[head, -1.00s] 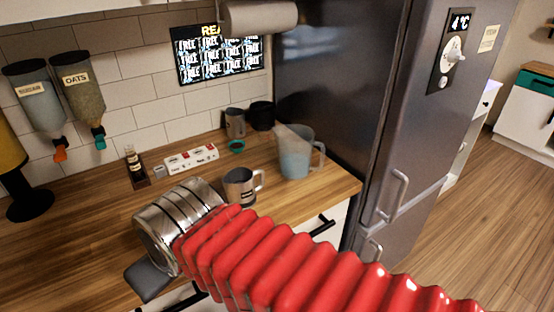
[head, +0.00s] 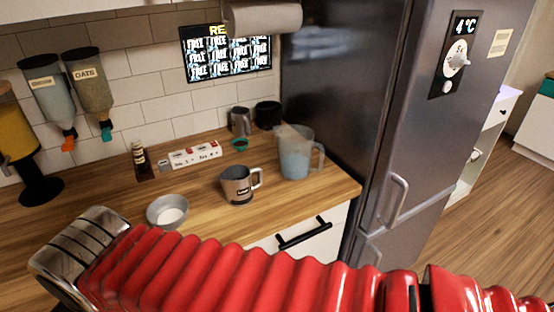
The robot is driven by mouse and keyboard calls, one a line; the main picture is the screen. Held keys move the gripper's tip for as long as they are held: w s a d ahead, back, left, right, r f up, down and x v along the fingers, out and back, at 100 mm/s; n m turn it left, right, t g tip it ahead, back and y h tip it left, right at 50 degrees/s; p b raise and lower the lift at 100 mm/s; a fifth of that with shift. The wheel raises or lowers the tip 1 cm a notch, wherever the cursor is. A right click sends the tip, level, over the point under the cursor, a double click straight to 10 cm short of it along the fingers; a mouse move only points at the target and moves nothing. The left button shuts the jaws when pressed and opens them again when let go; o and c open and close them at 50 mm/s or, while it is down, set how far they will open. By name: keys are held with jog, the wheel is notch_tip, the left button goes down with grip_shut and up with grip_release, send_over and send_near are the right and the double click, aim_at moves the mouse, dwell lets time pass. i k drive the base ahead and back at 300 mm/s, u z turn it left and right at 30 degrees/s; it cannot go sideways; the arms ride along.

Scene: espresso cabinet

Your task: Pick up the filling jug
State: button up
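A translucent jug (head: 296,155) with bluish-white contents stands upright on the wooden counter beside the fridge, its handle to the right. I take it to be the filling jug. A smaller metal mug (head: 238,186) with a dark label stands in front of it to the left. My arm, in a red ribbed sleeve, crosses the bottom of the view. Its metal end lies at the lower left, well apart from the jug. My gripper's fingers do not show.
A bowl (head: 168,211) with white contents sits left of the mug. A power strip (head: 193,154), small bottle (head: 139,158), metal cup (head: 240,121) and black pot (head: 267,114) stand behind. The fridge (head: 350,90) walls off the right. Dispensers (head: 48,95) hang at left.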

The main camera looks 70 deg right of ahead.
aim_at(301, 155)
jog(key=u, duration=1.25)
jog(key=k, duration=2.4)
jog(key=z, duration=0.55)
